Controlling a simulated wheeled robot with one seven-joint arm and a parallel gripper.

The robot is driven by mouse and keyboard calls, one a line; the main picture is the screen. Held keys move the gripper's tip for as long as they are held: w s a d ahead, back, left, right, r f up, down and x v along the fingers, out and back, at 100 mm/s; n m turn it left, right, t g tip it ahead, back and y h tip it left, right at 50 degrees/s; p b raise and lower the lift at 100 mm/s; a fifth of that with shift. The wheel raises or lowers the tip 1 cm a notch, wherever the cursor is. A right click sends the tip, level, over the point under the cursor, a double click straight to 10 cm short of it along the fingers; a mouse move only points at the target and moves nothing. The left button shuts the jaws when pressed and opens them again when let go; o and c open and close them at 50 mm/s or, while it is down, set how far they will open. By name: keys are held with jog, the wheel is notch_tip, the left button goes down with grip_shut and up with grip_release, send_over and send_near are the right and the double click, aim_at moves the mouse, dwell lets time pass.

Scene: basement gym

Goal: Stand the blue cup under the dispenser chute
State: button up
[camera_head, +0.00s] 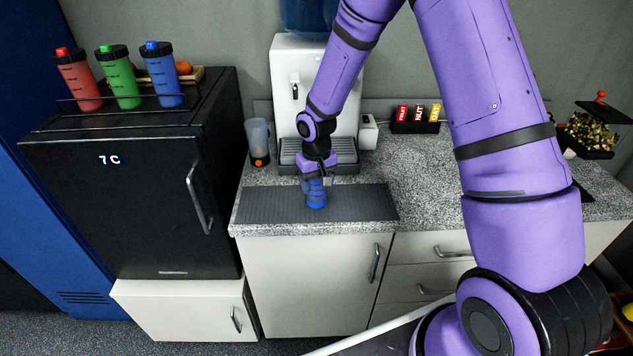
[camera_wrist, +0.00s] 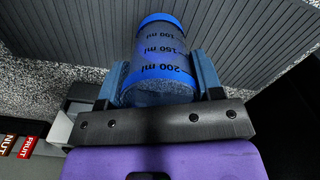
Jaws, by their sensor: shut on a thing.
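The blue cup (camera_head: 316,197) is a small clear cup with blue bands, over the dark ribbed mat (camera_head: 362,202) on the counter. My gripper (camera_head: 317,182) is shut on it from above. In the wrist view the cup (camera_wrist: 160,40) sits between the two blue fingers, with its 100, 150 and 200 ml marks readable. I cannot tell whether its base touches the mat. A white dispenser (camera_head: 293,60) with a blue bottle on top stands behind, with a grey grated tray (camera_head: 345,158) at its foot. My arm hides part of its front, and I cannot make out a chute.
A clear tumbler (camera_head: 258,142) stands left of the dispenser. A rack of fruit and nut packets (camera_head: 416,127) is at the back right. A nut-filled container (camera_head: 588,133) is at the far right. Red, green and blue bottles (camera_head: 119,77) stand on the black fridge (camera_head: 130,190).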

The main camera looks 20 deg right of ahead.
jog(key=shift+f, duration=0.15)
jog(key=o, duration=0.9)
